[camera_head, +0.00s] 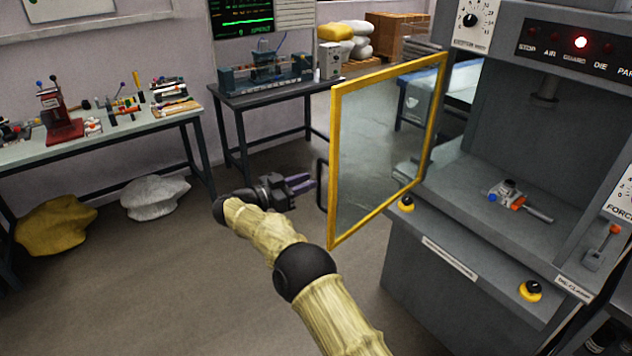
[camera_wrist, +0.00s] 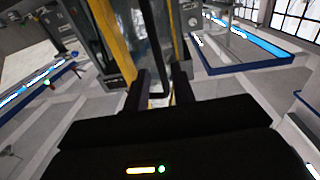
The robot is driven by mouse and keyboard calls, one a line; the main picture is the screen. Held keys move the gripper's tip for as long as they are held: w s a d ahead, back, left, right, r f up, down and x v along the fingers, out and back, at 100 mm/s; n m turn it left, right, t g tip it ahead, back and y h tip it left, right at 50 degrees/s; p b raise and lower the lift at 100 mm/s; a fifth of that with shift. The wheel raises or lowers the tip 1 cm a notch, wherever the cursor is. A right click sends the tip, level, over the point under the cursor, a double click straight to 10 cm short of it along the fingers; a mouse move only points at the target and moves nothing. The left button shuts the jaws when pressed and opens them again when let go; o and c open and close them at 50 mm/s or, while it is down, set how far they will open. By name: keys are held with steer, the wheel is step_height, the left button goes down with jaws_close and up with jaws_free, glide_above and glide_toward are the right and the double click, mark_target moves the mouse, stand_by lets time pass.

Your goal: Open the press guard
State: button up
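The press guard (camera_head: 385,140) is a clear panel in a yellow frame. It stands swung out from the front of the grey press (camera_head: 500,215), leaving the press opening uncovered. Its black bar handle (camera_head: 320,184) is on the outer left edge. My gripper (camera_head: 309,183) is just left of the handle, with its fingers pointing at it. In the wrist view the handle (camera_wrist: 166,65) shows between and beyond the tips of my gripper (camera_wrist: 160,88). The fingers are apart, with gaps beside the handle, so the gripper is open. I cannot tell whether the handle is within the fingertips.
A small fixture (camera_head: 508,192) sits on the press bed. Workbenches (camera_head: 110,140) stand along the left wall, with sacks (camera_head: 155,197) on the floor. The floor left of the guard is clear.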

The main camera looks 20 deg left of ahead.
steer(key=b+v, duration=0.2)
steer(key=v, duration=1)
steer(key=shift+s+a, duration=0.2)
steer(key=shift+s, duration=0.05)
